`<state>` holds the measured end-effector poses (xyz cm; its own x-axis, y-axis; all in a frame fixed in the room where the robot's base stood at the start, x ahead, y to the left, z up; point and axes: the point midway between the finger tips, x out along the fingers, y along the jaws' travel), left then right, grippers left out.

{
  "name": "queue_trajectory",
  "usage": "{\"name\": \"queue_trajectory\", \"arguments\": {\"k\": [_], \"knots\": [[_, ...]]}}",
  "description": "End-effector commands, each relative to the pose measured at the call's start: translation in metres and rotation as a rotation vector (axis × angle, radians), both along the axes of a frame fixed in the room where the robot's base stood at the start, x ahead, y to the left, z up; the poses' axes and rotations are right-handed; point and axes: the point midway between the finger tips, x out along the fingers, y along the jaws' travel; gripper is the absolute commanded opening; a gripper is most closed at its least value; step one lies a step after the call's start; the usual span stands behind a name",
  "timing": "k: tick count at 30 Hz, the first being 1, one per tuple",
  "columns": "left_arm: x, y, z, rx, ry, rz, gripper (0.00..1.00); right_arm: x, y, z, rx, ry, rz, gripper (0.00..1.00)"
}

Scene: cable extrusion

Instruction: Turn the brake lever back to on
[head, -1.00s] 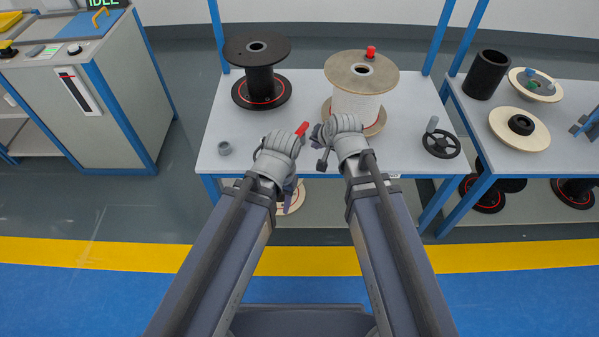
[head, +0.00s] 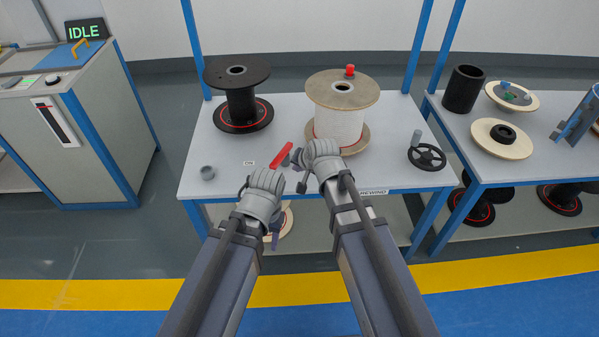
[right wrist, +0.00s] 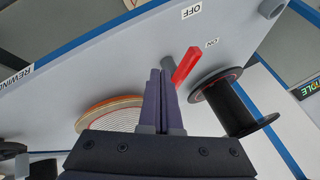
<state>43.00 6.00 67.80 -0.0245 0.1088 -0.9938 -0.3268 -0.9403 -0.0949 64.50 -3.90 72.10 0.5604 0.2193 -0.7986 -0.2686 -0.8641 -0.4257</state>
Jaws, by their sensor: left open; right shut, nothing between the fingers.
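My right gripper (head: 297,159) is shut and empty just right of the lever's near end. Its fingers (right wrist: 160,85) are close beside the lever; contact is unclear. My left gripper (head: 273,236) hangs low at the table's front edge, open, its fingers partly hidden by the hand.
A black spool (head: 239,100) and a white-wound spool (head: 341,122) with a red knob stand behind the lever. A cabinet (head: 80,130) stands left, with an IDLE display.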

Motion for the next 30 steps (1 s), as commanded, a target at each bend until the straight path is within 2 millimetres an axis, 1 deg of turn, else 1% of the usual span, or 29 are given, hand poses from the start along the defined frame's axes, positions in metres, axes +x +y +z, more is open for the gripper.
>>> {"name": "queue_trajectory", "arguments": {"k": [1, 9, 10, 11, 15, 18, 30], "knots": [[0.0, 0.0, -0.015, 0.0, 0.0, 0.0, 0.5, 0.008, 0.003, -0.015, 0.0, 0.0, 0.0, 0.0], [0.0, 0.0, -0.047, 0.0, 0.0, 0.0, 0.5, 0.031, 0.012, -0.047, -0.001, 0.0, 0.001, 0.0], [0.0, 0.0, -0.041, 0.0, 0.0, 0.0, 0.5, 0.034, 0.018, -0.041, -0.001, 0.0, 0.003, 0.0], [0.0, 0.0, -0.039, 0.0, 0.0, 0.0, 0.5, 0.036, 0.023, -0.039, -0.001, 0.0, 0.004, 0.0], [0.0, 0.0, -0.039, 0.0, 0.0, 0.0, 0.5, 0.044, 0.036, -0.039, 0.0, -0.001, 0.002, 0.0], [0.0, 0.0, -0.039, 0.0, 0.0, 0.0, 0.5, 0.046, 0.042, -0.039, -0.001, 0.0, 0.002, 0.0], [0.0, 0.0, -0.039, 0.0, 0.0, 0.0, 0.5, 0.047, 0.045, -0.039, -0.001, 0.0, 0.001, 0.0]]}}
